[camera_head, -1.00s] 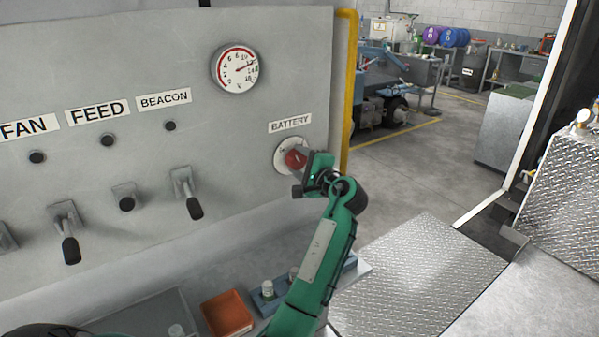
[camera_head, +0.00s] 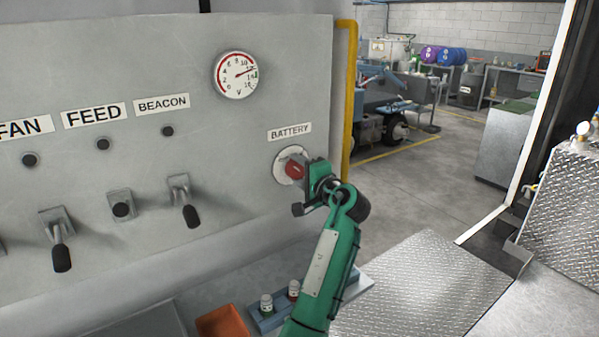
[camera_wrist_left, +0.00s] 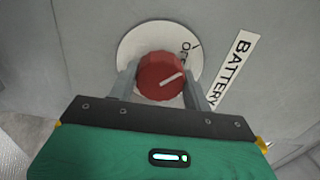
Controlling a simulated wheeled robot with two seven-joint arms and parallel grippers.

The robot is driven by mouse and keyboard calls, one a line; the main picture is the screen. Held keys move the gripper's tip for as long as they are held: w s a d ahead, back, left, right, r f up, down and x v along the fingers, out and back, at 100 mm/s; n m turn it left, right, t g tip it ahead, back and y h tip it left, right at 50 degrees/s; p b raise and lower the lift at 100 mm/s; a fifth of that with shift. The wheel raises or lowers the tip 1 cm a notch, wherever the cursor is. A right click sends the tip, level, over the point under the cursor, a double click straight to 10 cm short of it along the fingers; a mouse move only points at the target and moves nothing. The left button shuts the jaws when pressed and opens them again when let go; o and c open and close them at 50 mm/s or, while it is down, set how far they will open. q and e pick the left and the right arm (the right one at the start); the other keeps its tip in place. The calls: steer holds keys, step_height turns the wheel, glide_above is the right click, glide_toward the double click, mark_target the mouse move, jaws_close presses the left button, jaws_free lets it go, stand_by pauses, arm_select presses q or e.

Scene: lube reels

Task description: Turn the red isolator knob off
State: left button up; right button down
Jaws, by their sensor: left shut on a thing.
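The red isolator knob (camera_head: 293,168) sits on a round pale plate (camera_head: 282,159) under the BATTERY label (camera_head: 289,131), at the right end of the grey panel. In the left wrist view the knob (camera_wrist_left: 162,75) has a white pointer line slanting up to the right. Lettering that looks like OFF and a tick mark show on the plate (camera_wrist_left: 135,40) beyond it. My left gripper (camera_head: 305,175) is at the knob, its fingers (camera_wrist_left: 163,85) on either side of it and shut on it. My right gripper is not in view.
The panel (camera_head: 120,60) carries a round gauge (camera_head: 236,75) and several switches to the left, below FAN, FEED and BEACON labels. A yellow pipe (camera_head: 348,100) runs down just right of the knob. An orange tray (camera_head: 222,322) and small bottles (camera_head: 266,304) stand below.

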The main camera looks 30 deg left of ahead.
arm_select(q)
steer(key=o, duration=1)
steer(key=shift+c, duration=0.2)
steer(key=shift+d, duration=0.1)
steer(key=shift+s+d+f, duration=0.1)
steer(key=shift+d, duration=0.15)
steer(key=b+v, duration=0.2)
steer(key=v, duration=1.1)
steer(key=shift+b, duration=0.4)
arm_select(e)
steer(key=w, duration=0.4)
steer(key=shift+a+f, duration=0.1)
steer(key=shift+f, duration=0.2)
arm_select(q)
steer(key=shift+s, duration=0.1)
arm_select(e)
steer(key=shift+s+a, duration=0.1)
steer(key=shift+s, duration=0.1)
arm_select(q)
steer(key=shift+d, duration=0.15)
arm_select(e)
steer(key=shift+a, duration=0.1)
